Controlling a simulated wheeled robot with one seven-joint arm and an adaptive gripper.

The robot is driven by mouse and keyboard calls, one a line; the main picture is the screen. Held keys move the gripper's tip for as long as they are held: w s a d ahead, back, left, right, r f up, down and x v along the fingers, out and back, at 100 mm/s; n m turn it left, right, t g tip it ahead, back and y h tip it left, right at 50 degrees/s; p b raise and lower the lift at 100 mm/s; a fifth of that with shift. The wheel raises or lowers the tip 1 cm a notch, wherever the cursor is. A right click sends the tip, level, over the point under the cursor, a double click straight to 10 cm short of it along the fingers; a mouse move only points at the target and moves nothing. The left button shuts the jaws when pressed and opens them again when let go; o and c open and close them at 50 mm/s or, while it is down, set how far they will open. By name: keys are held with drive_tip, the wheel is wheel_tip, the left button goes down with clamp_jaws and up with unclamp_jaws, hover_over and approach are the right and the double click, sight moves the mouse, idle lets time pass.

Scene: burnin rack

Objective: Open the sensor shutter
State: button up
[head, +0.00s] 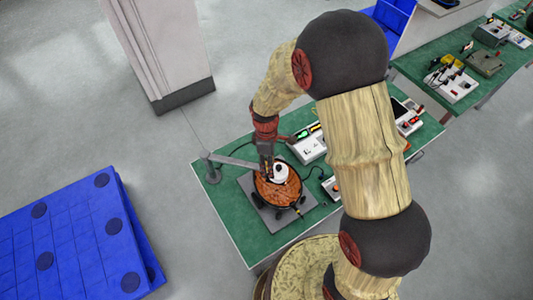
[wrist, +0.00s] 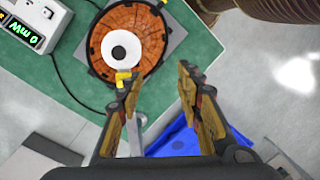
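The sensor (wrist: 153,58) is a round orange-brown disc with a dark rim on a grey plate, seen in the wrist view. A white disc (wrist: 134,49) with a black centre sits on it. A small yellow tab (wrist: 123,79) shows at the sensor's lower rim, close to the left fingertip; I cannot tell if they touch. I cannot tell which part is the shutter. My gripper (wrist: 160,80) is open, with nothing between its fingers. In the head view the sensor (head: 284,197) stands on the green bench, with my gripper (head: 267,172) above its upper left side, partly covering it.
A meter (wrist: 25,22) reading 0 mW stands beside the sensor, with a black cable nearby. A grey bar (head: 232,161) on a post reaches toward my gripper. Blue pallets (head: 75,240) lie on the floor left of the green bench (head: 228,213).

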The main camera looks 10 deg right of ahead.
drive_tip(key=w+n, duration=0.2)
drive_tip(key=w+f+n+t, duration=0.1)
drive_tip(key=w+n, duration=0.3)
drive_tip(key=w, duration=0.1)
drive_tip(key=shift+a+f+n+t, duration=0.3)
drive_tip(key=shift+w+a+n, duration=0.1)
drive_tip(key=shift+w+n, duration=0.05)
drive_tip(key=shift+n, duration=0.85)
drive_tip(key=shift+f+p, duration=0.65)
drive_tip(key=shift+f, duration=3.25)
drive_tip(key=shift+c, duration=0.7)
drive_tip(key=c, duration=0.8)
clamp_jaws()
